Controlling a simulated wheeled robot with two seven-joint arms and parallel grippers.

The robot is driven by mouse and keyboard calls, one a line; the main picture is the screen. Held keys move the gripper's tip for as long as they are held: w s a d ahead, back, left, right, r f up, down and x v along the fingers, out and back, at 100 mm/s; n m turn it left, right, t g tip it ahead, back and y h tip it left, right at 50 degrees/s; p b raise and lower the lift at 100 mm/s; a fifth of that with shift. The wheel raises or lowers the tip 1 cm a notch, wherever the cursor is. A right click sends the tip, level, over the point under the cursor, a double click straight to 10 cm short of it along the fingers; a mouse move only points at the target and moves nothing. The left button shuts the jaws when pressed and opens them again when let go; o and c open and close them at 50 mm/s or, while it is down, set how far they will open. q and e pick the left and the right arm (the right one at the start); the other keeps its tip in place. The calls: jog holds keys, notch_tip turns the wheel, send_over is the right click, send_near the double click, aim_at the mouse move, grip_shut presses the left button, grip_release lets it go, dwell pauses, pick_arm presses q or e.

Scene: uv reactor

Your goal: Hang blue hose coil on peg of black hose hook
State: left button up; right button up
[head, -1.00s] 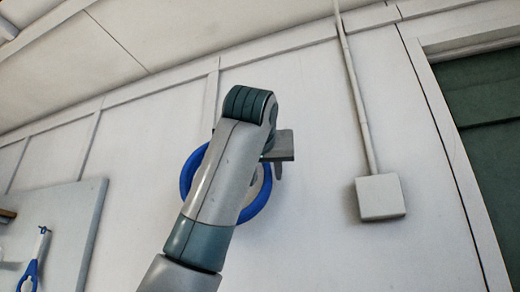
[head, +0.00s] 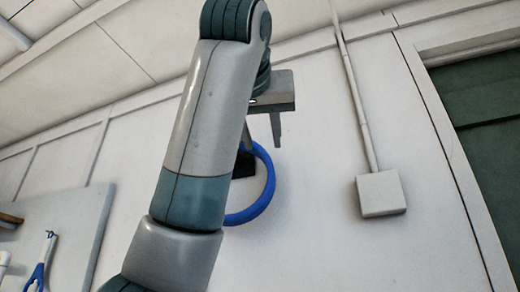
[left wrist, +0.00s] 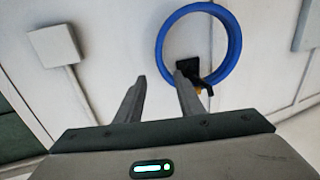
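The blue hose coil (head: 266,190) is on the white wall, partly hidden behind my left arm in the head view. The black hose hook (head: 243,165) shows inside the ring near its top. The left wrist view shows the whole coil (left wrist: 236,45) as a ring around the hook's black plate (left wrist: 187,68); it appears to hang on the hook, but the peg contact is partly hidden by a finger. My left gripper (head: 262,132) is open and empty, above and in front of the coil. Its parted fingers also show in the left wrist view (left wrist: 157,90). My right gripper is not visible.
A grey wall box (head: 381,194) with a conduit is at the right, beside a dark green door (head: 485,120). A pale board (head: 75,235) with a blue-handled tool (head: 38,275) is at the lower left. The wall between coil and box is clear.

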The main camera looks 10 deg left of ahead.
pick_arm(q)
jog(key=shift+s+d, duration=0.1)
jog(key=shift+s, duration=0.95)
